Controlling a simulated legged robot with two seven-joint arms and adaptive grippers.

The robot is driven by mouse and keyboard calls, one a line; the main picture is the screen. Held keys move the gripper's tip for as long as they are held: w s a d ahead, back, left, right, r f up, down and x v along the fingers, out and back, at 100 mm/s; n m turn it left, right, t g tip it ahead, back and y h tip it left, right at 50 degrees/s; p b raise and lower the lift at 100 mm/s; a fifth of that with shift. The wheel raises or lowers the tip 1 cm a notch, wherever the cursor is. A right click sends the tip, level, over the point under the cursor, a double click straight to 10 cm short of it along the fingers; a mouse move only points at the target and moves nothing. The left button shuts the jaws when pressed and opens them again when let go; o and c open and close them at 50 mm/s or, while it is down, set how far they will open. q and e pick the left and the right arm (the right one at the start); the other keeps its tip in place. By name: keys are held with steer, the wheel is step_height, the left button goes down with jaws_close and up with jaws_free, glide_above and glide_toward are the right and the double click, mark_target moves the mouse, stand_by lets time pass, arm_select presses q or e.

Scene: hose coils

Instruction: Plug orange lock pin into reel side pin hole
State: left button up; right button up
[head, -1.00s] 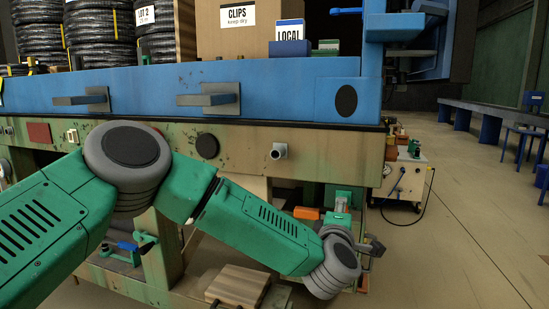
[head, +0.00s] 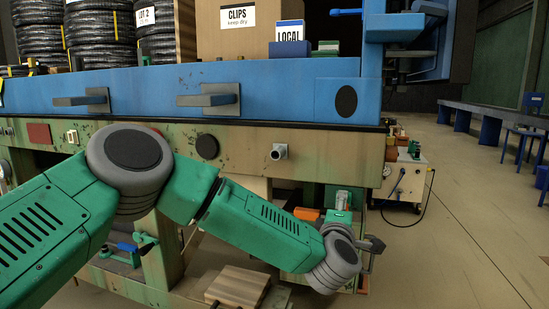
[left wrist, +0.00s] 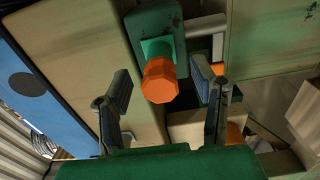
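The orange lock pin (left wrist: 160,82) shows in the left wrist view as a faceted orange knob on a green mount (left wrist: 158,42). My left gripper (left wrist: 160,88) is open, with one finger on each side of the knob in the picture and a visible gap on both sides. I cannot tell how deep the knob lies between the fingertips. In the head view my left gripper (head: 372,248) is low, near the bench's right end, and partly behind my wrist. I cannot identify the reel's side pin hole. My right gripper is not in view.
The bench (head: 330,150) with its blue top edge (head: 280,90) stands above and behind my left arm. An orange block (head: 306,213) lies below it, close to my forearm. A wheeled cart (head: 405,180) stands at the right.

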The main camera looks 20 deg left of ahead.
arm_select(q)
steer(key=shift+s, duration=0.2)
stand_by(0.5)
steer(key=shift+s+p, duration=0.5)
steer(key=shift+s, duration=1.4)
steer(key=shift+s, duration=0.15)
